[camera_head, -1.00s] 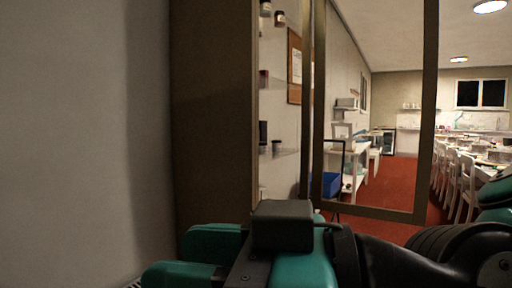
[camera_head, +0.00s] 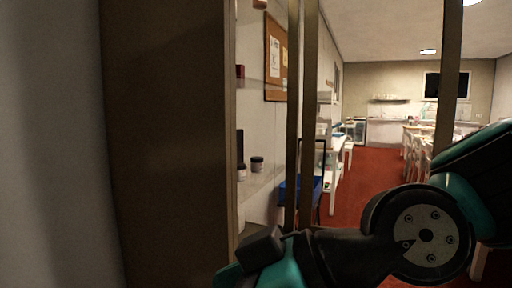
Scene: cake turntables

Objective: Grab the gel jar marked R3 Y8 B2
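Small dark-lidded jars stand on a wall shelf beyond the doorway, one jar (camera_head: 257,164) near the shelf's right part and another jar (camera_head: 241,173) at its left. A small dark red item (camera_head: 240,71) sits higher up on the same wall. All are too small to read any marking, so I cannot tell which is R3 Y8 B2. My teal and black arm crosses the lower right. Its end points to the lower left, but my gripper's fingers are not visible in the frame.
A brown door frame (camera_head: 165,140) stands close at left, with upright posts (camera_head: 292,120) and (camera_head: 448,90) ahead.

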